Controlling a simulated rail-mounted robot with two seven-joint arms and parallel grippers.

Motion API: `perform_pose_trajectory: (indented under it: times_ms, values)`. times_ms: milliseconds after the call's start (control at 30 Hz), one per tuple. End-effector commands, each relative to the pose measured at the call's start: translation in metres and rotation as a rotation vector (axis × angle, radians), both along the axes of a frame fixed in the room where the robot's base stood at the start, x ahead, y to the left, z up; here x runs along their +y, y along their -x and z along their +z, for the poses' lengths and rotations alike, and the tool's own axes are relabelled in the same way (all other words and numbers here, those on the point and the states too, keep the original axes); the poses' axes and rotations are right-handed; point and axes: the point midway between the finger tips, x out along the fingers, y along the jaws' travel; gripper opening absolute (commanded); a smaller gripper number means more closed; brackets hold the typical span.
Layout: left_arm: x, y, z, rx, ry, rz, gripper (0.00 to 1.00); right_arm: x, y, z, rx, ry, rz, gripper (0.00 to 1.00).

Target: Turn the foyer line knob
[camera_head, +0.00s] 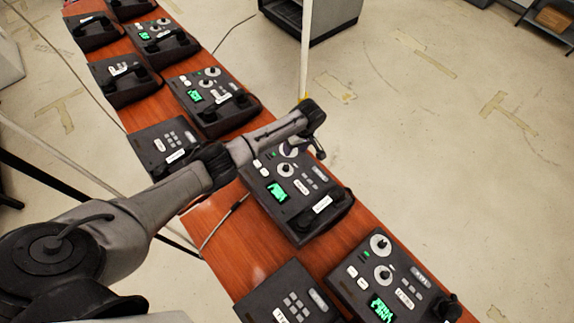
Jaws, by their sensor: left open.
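Several dark paging phones with green screens and round silver knobs stand on a wooden bench. The phone nearest my left gripper (316,145) has a lit green screen (277,192), an upper knob (288,150) partly covered by my arm, and a lower knob (285,170). My left arm reaches across the bench, and this gripper is open above the far right corner of that phone, just right of the upper knob. I cannot tell whether it touches anything. The small labels are too blurred to tell which knob is the foyer line. My right gripper is not in view.
Another phone with two knobs (380,244) stands at the front right, beside a keypad unit (287,297). More phones (209,95) line the bench (235,248) toward the back. A pale pole (306,45) rises behind my gripper. The floor at right is open.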

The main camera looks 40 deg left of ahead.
Motion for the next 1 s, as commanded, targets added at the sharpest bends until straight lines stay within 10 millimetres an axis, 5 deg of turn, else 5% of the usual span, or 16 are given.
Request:
perform_pose_trajectory:
  times_ms: [500, 1000]
  values:
    - [0.009, 0.023, -0.086, 0.002, 0.001, -0.003, 0.54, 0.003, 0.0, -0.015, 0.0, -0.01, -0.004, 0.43]
    - [0.012, 0.028, -0.104, 0.0, 0.001, -0.004, 0.54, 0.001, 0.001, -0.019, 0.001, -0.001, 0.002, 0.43]
